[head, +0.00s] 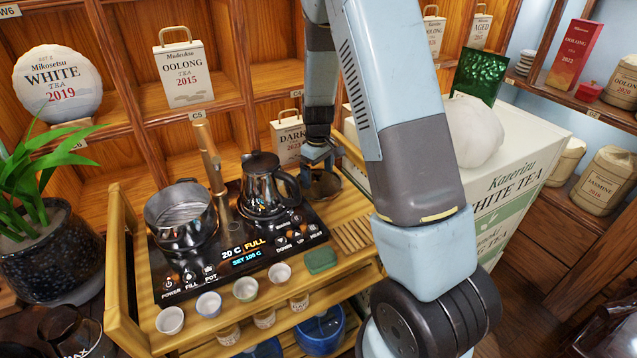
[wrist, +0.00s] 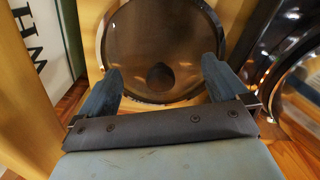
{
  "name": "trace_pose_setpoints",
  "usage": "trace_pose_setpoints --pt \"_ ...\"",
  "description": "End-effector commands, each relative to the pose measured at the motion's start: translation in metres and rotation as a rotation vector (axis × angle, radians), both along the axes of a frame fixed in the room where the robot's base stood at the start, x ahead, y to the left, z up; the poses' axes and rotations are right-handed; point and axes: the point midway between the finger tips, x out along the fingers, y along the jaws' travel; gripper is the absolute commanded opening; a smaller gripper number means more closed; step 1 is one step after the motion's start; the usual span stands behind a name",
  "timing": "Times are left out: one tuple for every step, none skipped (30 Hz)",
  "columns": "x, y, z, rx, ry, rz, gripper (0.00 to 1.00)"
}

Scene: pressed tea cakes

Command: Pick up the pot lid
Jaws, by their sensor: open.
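The pot lid (head: 327,186) is a dark, see-through brownish disc with a thin rim, lying on the wooden tea cart right of the black kettle. In the wrist view the lid (wrist: 150,35) fills the top middle, with its dark round knob (wrist: 160,77) toward the near side. My gripper (head: 318,158) is over the lid, partly covering it in the head view. In the wrist view my gripper (wrist: 161,72) is open and empty, its two fingers on either side of the knob and apart from it. An open metal pot (head: 181,222) stands on the left of the heater.
The glossy black kettle (head: 262,200) stands close beside the lid and shows at the wrist view's right edge (wrist: 297,100). A white tea box (head: 520,150) is on the right. Several small cups (head: 246,289) line the cart's front edge, near a green pad (head: 321,260).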

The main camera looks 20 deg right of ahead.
Motion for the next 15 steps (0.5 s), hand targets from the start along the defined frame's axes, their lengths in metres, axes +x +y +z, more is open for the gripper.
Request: trace_pose_setpoints --pt "-0.0001 0.0002 -0.0031 -0.001 0.001 0.0 1.0" --pt "0.0 0.0001 -0.0039 0.0 0.0 0.0 1.0" --pt "0.0001 0.0003 -0.0045 0.001 -0.001 0.0 1.0" --pt "0.0001 0.0003 -0.0046 0.001 -0.001 0.0 1.0" --pt "0.0002 0.0004 -0.0046 0.0 -0.001 0.0 1.0" --pt "0.0002 0.0004 -0.0045 0.0 -0.001 0.0 1.0" --pt "0.0002 0.0004 -0.0044 0.001 -0.001 0.001 1.0" --pt "0.0002 0.0005 -0.0044 0.001 -0.001 0.001 1.0" --pt "0.0002 0.0005 -0.0044 0.001 -0.001 0.001 0.99" --pt "0.0002 0.0005 -0.0043 0.001 -0.001 0.001 0.96" --pt "0.0002 0.0005 -0.0043 0.001 -0.001 0.001 0.93" --pt "0.0002 0.0005 -0.0043 0.001 -0.001 0.001 0.89" --pt "0.0001 0.0006 -0.0043 0.001 -0.001 0.001 0.87" --pt "0.0001 0.0006 -0.0043 0.001 -0.001 0.001 0.84" --pt "0.0001 0.0006 -0.0044 0.001 -0.001 0.001 0.8"
